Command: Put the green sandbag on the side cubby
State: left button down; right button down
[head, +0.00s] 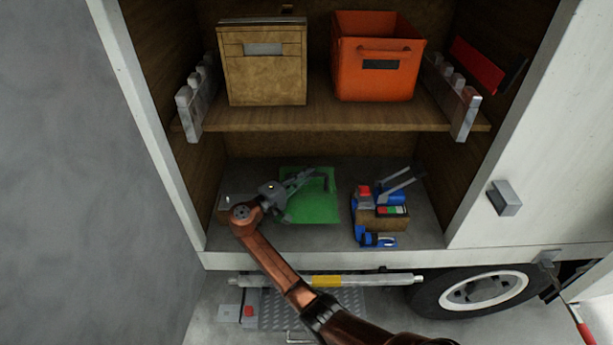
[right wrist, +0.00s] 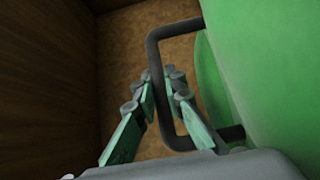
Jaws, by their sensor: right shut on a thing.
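The green sandbag (head: 316,207) is in the lower compartment of the side cubby (head: 340,165), left of its middle. It also fills the right side of the right wrist view (right wrist: 275,65), where its dark handle (right wrist: 154,75) shows. My right gripper (head: 304,178) reaches into the compartment at the sandbag. In the right wrist view its fingers (right wrist: 163,88) are closed around the handle. I cannot tell whether the bag rests on the compartment floor or hangs just above it. My left gripper is not in view.
A wooden box (head: 265,85) and an orange bin (head: 372,85) stand on the shelf (head: 320,118) above. A small wooden box (head: 372,220) with blue tools stands right of the sandbag. Free floor lies further right. A wheel (head: 480,290) is below right.

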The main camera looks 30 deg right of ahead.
aim_at(307, 186)
jog(key=shift+w+d+f, duration=0.3)
jog(key=shift+w+f, duration=0.3)
jog(key=shift+w, duration=0.2)
jog(key=shift+f+b, duration=0.45)
jog(key=shift+f, duration=1.05)
jog(key=c, duration=2.5)
grip_release()
jog(key=shift+f, duration=0.45)
jog(key=o, duration=0.4)
jog(key=shift+s+r, duration=0.15)
jog(key=shift+o, duration=0.6)
